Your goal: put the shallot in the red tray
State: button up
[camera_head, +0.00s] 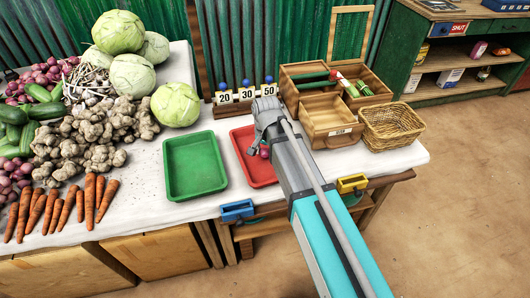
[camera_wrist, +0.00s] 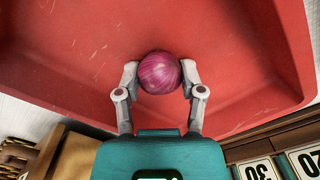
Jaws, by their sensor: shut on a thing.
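The shallot (camera_wrist: 160,73) is round and purple-red. In the wrist view my gripper (camera_wrist: 160,80) is shut on it, one finger at each side. The red tray (camera_wrist: 60,65) fills most of the view behind the shallot. I cannot tell whether the shallot touches the tray floor. In the head view my gripper (camera_head: 264,150) is over the red tray (camera_head: 243,139), and my arm covers the tray's right part. Only a little of the shallot (camera_head: 265,152) shows there.
A green tray (camera_head: 195,165) stands left of the red one. Behind are number blocks (camera_head: 247,93) and a wooden box (camera_head: 330,122). A wicker basket (camera_head: 391,128) is at the right. Vegetables, including ginger (camera_head: 85,135) and carrots (camera_head: 60,210), cover the table's left side.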

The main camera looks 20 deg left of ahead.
aim_at(266, 150)
jog(key=shift+f, duration=0.2)
jog(key=o, duration=0.9)
jog(key=shift+c, duration=0.2)
jog(key=shift+r, duration=0.2)
notch_tip(266, 150, up, 12)
jog(key=p, duration=1.2)
jog(key=shift+d, duration=0.15)
jog(key=s+d, duration=0.3)
jog(key=d, duration=1.5)
jog(key=s+d+n, duration=0.1)
jog(key=s+d, duration=0.2)
jog(key=d, duration=1.5)
